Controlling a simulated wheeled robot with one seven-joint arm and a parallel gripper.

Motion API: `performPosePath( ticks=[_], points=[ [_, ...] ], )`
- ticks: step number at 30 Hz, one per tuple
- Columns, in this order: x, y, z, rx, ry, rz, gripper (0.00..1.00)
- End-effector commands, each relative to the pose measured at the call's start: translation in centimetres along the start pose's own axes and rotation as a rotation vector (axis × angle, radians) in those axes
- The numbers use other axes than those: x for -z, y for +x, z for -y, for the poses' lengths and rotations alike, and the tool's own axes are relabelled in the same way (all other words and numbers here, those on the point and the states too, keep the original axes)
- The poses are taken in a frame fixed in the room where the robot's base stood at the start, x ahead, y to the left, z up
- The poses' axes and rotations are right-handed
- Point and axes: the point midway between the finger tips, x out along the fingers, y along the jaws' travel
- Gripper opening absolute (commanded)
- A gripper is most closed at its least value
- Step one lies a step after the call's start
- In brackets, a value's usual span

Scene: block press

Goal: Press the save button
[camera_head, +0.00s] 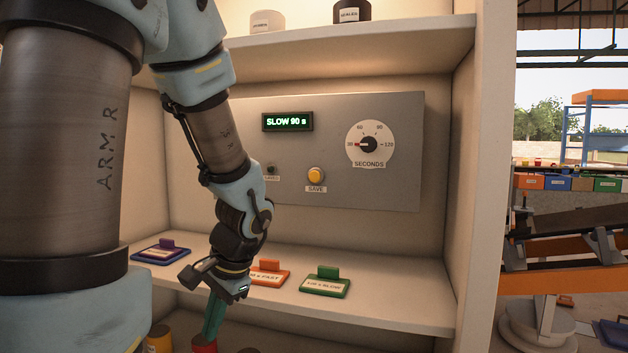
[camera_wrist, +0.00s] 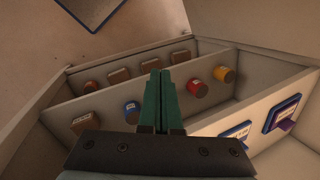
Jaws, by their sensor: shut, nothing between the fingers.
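The save button (camera_head: 316,175) is a round yellow-orange knob on the grey panel (camera_head: 400,110), with a "SAVE" label just below it. It is not visible in the wrist view. My gripper (camera_head: 213,318) points down below and left of the button, in front of the shelf edge and apart from the panel. Its green fingers are shut and empty; in the wrist view the fingers (camera_wrist: 161,102) lie together.
The panel has a display (camera_head: 287,122) reading "SLOW 90 s", a seconds dial (camera_head: 369,145) and a small dark knob (camera_head: 271,169). Orange (camera_head: 270,273) and green (camera_head: 326,283) handled plates lie on the shelf below, with a purple one (camera_head: 161,251) at left.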

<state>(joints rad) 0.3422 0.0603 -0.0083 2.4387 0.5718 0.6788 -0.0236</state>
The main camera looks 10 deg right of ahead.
Motion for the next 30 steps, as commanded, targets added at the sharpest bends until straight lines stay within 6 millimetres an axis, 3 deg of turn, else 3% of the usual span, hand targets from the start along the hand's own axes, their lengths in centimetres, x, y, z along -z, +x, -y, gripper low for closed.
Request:
performPosePath(
  ticks=[5,8,12,15,18,21,30],
  points=[
    [5.7,-4.7,4.1,0.399,0.446,0.045,0.00],
    [10.2,-9.2,5.8,0.660,0.627,0.043,0.00],
    [15.5,-15.7,6.1,0.962,0.770,0.013,0.00],
    [18.0,-19.5,5.5,1.120,0.819,-0.014,0.00],
    [19.6,-22.2,4.9,1.227,0.843,-0.037,0.00],
    [20.4,-23.7,4.4,1.286,0.854,-0.050,0.00],
    [20.7,-24.4,4.3,1.309,0.857,-0.055,0.00]
  ],
)
